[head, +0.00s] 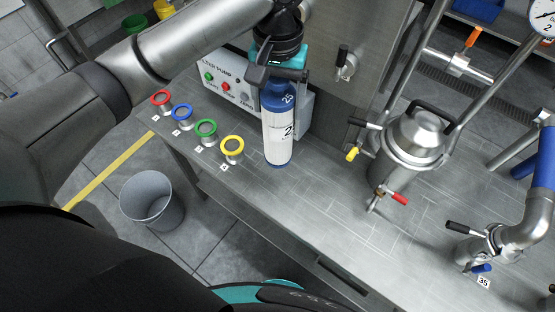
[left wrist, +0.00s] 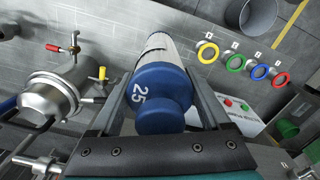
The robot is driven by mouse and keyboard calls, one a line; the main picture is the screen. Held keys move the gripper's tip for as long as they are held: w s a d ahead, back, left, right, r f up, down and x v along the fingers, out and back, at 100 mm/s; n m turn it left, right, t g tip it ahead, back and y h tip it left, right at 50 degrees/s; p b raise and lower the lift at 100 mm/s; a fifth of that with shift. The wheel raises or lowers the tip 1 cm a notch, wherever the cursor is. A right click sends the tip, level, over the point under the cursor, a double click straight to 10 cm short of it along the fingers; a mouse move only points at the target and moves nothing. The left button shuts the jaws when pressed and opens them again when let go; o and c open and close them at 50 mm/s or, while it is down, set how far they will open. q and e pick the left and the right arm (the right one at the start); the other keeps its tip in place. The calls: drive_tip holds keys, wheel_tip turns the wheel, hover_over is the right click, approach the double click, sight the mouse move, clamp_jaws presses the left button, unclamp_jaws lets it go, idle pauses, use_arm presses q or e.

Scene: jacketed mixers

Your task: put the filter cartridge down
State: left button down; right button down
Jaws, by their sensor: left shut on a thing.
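The filter cartridge (head: 277,128) is a white cylinder with a blue cap marked 25 and a thin blue bottom rim. It looks upright in the head view, over the grey metal bench (head: 330,205). My left gripper (head: 274,82) is shut on its blue top. In the left wrist view the cartridge (left wrist: 158,90) lies between the two fingers (left wrist: 160,110), its blue cap nearest the camera. I cannot tell whether its bottom touches the bench. My right gripper is not in view.
Red (head: 161,98), blue (head: 182,113), green (head: 206,127) and yellow (head: 232,145) ringed holders line the bench's left edge. A control box (head: 226,88) stands behind the cartridge. A steel vessel (head: 412,140) with valves stands right. A grey bin (head: 152,200) is on the floor. The front bench is clear.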

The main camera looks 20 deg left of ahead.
sight(277, 150)
use_arm(q)
wheel_tip(277, 150, down, 16)
drive_tip(key=shift+r+b, duration=0.1)
drive_tip(key=shift+b, duration=0.8)
unclamp_jaws()
drive_tip(key=shift+a+f, duration=0.1)
drive_tip(key=shift+f, duration=0.1)
drive_tip(key=shift+r, duration=0.1)
wheel_tip(277, 150, up, 12)
drive_tip(key=shift+r+p, duration=0.1)
drive_tip(key=shift+p, duration=0.65)
